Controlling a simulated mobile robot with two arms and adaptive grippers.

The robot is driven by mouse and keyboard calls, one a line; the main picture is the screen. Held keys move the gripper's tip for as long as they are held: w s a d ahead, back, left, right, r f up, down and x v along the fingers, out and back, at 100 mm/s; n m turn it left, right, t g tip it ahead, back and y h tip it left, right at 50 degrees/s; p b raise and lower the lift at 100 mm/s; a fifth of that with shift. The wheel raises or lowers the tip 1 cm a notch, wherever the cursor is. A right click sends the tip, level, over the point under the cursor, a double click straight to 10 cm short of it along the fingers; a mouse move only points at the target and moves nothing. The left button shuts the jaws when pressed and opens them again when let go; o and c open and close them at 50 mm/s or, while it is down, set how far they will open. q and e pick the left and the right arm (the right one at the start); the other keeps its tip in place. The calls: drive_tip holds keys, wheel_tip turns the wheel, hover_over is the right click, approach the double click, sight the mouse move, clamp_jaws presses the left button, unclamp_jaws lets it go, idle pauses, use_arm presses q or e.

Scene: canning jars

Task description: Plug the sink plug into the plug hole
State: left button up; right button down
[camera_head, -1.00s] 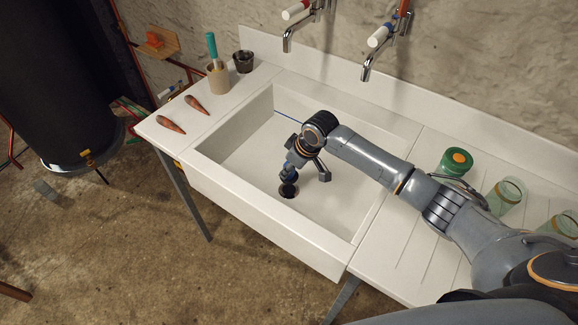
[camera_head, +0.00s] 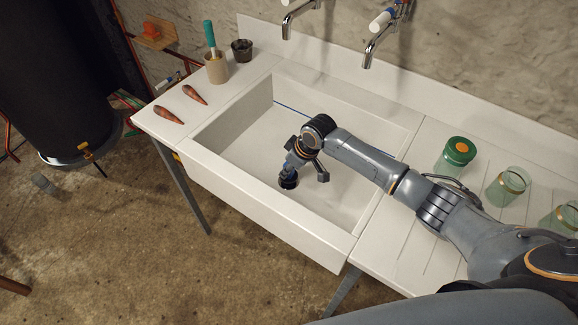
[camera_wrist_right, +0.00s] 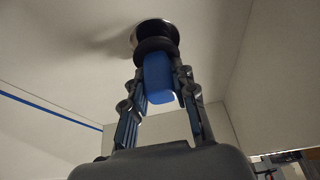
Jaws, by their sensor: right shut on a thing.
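My right gripper (camera_head: 289,173) reaches down into the white sink (camera_head: 232,141), close to its floor. In the right wrist view the gripper (camera_wrist_right: 160,78) is shut on the blue upper part (camera_wrist_right: 158,80) of the black sink plug (camera_wrist_right: 155,46). The plug is at the plug hole (camera_wrist_right: 152,24), whose shiny metal rim shows just beyond it. In the head view the dark plug (camera_head: 288,183) covers most of the hole. I cannot tell whether the plug is seated in the hole or just above it. My left gripper is not in view.
Taps (camera_head: 380,37) hang over the sink's back edge. A green-lidded jar (camera_head: 455,156) and open glass jars (camera_head: 508,187) stand on the right drainboard. Two brown pointed things (camera_head: 168,114), a beige pot (camera_head: 217,70) and a dark cup (camera_head: 242,50) are on the left.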

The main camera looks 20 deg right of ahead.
drive_tip(key=shift+p, duration=0.85)
idle(1.4)
drive_tip(key=shift+f+b, duration=0.75)
drive_tip(key=shift+f, duration=0.3)
idle(0.4)
drive_tip(key=c, duration=1.3)
unclamp_jaws()
drive_tip(key=o, duration=0.6)
drive_tip(key=shift+c, duration=0.2)
drive_tip(key=shift+r, duration=0.15)
drive_tip(key=v, duration=1.1)
drive_tip(key=shift+s+r, duration=0.2)
drive_tip(key=shift+r, duration=0.15)
